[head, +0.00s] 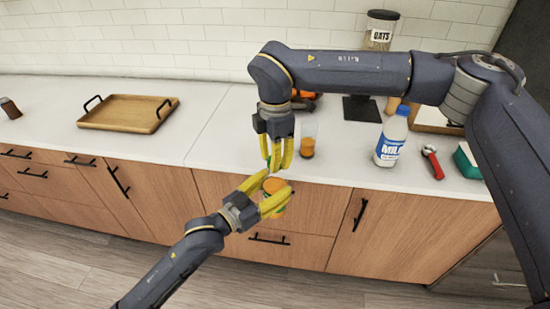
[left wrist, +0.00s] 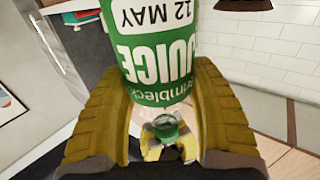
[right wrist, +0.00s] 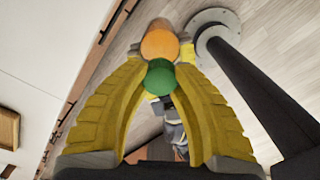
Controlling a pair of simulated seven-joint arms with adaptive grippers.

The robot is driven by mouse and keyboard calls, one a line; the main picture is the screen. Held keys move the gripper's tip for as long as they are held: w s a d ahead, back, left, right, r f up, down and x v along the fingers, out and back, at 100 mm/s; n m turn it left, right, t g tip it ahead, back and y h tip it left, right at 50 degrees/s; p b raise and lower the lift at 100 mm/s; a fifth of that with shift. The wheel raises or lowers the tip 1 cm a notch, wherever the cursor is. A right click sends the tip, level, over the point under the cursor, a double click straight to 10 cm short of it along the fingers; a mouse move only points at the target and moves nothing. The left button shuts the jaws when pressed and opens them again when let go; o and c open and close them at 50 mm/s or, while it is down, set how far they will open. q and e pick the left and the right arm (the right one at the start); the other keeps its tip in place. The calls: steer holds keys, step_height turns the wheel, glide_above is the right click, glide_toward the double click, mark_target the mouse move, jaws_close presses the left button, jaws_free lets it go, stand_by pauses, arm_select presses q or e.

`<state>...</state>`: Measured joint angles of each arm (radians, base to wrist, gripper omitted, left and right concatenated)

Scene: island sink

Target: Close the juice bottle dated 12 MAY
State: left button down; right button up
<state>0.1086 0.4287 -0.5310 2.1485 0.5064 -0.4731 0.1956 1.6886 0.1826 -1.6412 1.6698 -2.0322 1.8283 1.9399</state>
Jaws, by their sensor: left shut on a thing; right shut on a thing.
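The juice bottle (head: 274,186) is orange and held in front of the counter edge. In the left wrist view its green label (left wrist: 158,62) reads 12 MAY and JUICE. My left gripper (head: 276,194) is shut around the bottle. My right gripper (head: 277,164) is above it, pointing down, shut on a green cap (right wrist: 160,77). The cap also shows in the left wrist view (left wrist: 166,127), off the bottle. In the right wrist view the bottle's orange round end (right wrist: 160,44) appears just past the cap, slightly offset. I cannot tell the exact gap between them.
On the counter stand a glass with orange juice (head: 308,142), a milk bottle (head: 391,138), a red-handled tool (head: 432,160) and an oats jar (head: 380,30). A wooden tray (head: 127,112) lies at left. Much of the left counter is clear. Drawer fronts (head: 310,207) are behind the bottle.

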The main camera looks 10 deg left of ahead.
steer(key=m, duration=0.3)
steer(key=shift+m, duration=0.4)
steer(key=o, duration=0.8)
steer(key=shift+c, duration=0.2)
step_height(320, 180, up, 12)
